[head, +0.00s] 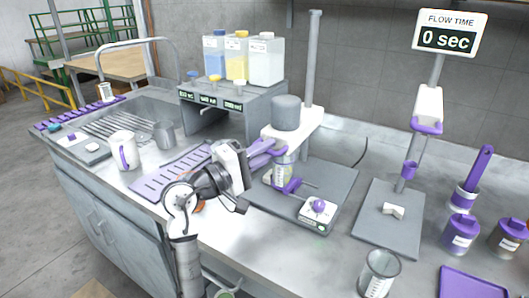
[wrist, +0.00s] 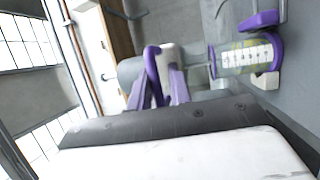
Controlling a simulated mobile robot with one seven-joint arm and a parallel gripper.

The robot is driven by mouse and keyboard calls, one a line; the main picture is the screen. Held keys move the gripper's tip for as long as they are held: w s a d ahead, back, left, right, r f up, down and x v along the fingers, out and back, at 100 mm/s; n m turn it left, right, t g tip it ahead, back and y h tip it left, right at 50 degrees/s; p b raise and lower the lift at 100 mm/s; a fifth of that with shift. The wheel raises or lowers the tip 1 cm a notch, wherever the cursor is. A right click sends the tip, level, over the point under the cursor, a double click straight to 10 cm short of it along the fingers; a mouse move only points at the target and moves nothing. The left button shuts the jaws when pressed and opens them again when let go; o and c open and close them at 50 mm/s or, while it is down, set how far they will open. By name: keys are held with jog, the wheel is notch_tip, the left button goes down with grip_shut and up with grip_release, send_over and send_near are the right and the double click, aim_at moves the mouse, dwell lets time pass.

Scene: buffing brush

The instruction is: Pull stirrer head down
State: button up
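The stirrer has a grey motor (head: 287,112) on a white head (head: 305,128), carried by a tall grey column (head: 312,55). Under the head, a labelled clear vessel (head: 283,172) stands above the grey base plate (head: 338,178). My gripper (head: 272,148) reaches in from the left, with its purple fingers at the head's front lower edge. In the wrist view, the fingers (wrist: 163,75) overlap the stirrer's white head (wrist: 172,55), beside the grey motor (wrist: 130,71); the vessel (wrist: 245,57) is to the right. Whether they grip anything is unclear.
A white control box with a purple knob (head: 319,207) sits on the base plate. Right are a flow stand (head: 429,100) and a glass beaker (head: 379,273).

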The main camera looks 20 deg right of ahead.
jog(key=b+v, duration=0.3)
jog(key=v, duration=1)
jog(key=shift+a, duration=0.35)
jog(key=shift+s, duration=0.1)
dwell(1.2)
